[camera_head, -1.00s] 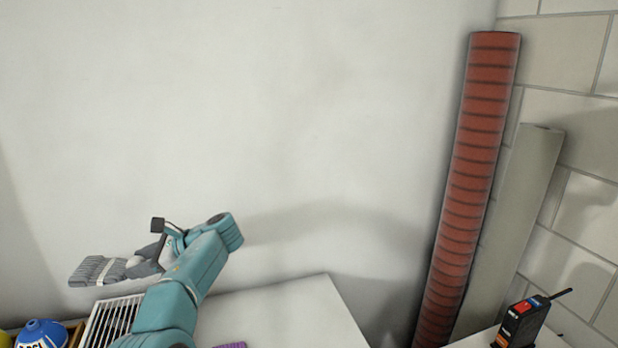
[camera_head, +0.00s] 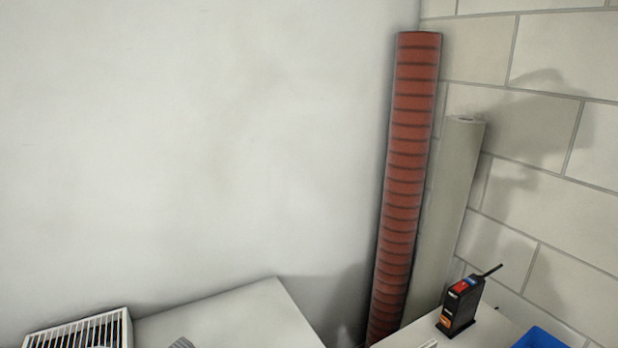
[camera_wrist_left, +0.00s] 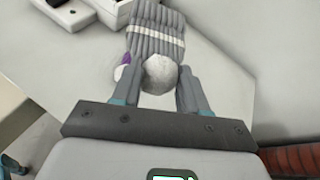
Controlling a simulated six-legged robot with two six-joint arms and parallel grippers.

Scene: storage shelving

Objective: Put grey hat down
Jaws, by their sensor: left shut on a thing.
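The grey knitted hat (camera_wrist_left: 157,28), with a white stripe and a pale pompom, is at the top middle of the left wrist view. My left gripper (camera_wrist_left: 160,72) is shut on it at the pompom end. The knitted part extends away beyond the fingers, over a pale surface (camera_wrist_left: 225,75). I cannot tell whether the hat touches that surface. In the head view only a small grey ribbed bit, likely the hat (camera_head: 182,343), shows at the bottom edge. My right gripper is in neither view.
A white slatted crate (camera_head: 80,330) stands left on the pale tabletop (camera_head: 240,315). A black handheld radio (camera_head: 461,305) and a blue item (camera_head: 540,339) are on the right surface. A red ribbed roll (camera_head: 405,180) and a grey roll (camera_head: 450,200) lean in the corner. A purple item (camera_wrist_left: 126,58) lies beside the hat.

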